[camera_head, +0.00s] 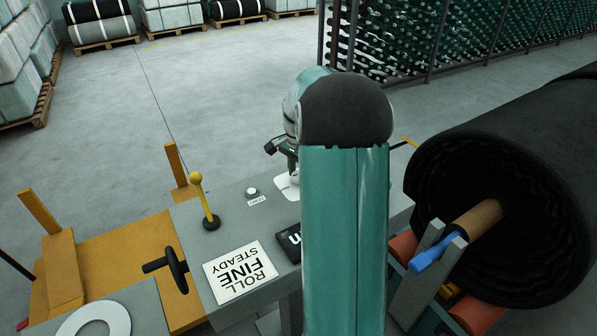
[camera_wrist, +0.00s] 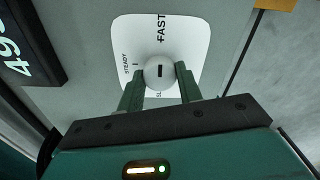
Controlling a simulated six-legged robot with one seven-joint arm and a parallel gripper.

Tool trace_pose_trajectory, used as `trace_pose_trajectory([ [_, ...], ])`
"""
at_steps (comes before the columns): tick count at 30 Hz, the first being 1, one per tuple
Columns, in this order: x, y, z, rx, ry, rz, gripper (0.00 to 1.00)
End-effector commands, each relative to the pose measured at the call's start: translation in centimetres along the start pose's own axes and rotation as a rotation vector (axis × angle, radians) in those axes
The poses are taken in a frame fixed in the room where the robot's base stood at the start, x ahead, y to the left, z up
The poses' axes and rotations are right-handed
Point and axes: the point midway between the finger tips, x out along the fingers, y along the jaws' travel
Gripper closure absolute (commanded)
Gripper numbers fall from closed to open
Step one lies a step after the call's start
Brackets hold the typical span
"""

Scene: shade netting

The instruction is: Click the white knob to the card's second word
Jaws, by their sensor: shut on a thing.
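The white knob (camera_wrist: 159,73) sits on a white dial plate (camera_wrist: 190,35) in the wrist view. A short dark bar marks its face. STEADY stands left of the knob, FAST above it, and a label starting SL below is partly hidden. My gripper (camera_wrist: 159,84) is shut on the knob, one green finger on each side. In the head view, my arm hides the knob and most of the plate (camera_head: 285,188). The card (camera_head: 239,273) lies on the grey bench, upside down to me, with ROLL, FINE and STEADY; FINE is the middle line.
A black digital display (camera_wrist: 25,50) is left of the plate. A large black netting roll (camera_head: 510,200) stands at right.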

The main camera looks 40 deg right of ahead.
Motion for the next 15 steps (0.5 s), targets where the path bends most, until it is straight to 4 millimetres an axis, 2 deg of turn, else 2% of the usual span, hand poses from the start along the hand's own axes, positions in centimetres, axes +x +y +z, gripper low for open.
trace_pose_trajectory([
  [8,-0.07,-0.01,-0.02,-0.056,0.001,0.0,0.88],
  [15,-0.09,-0.05,0.0,-0.204,0.002,0.0,0.88],
])
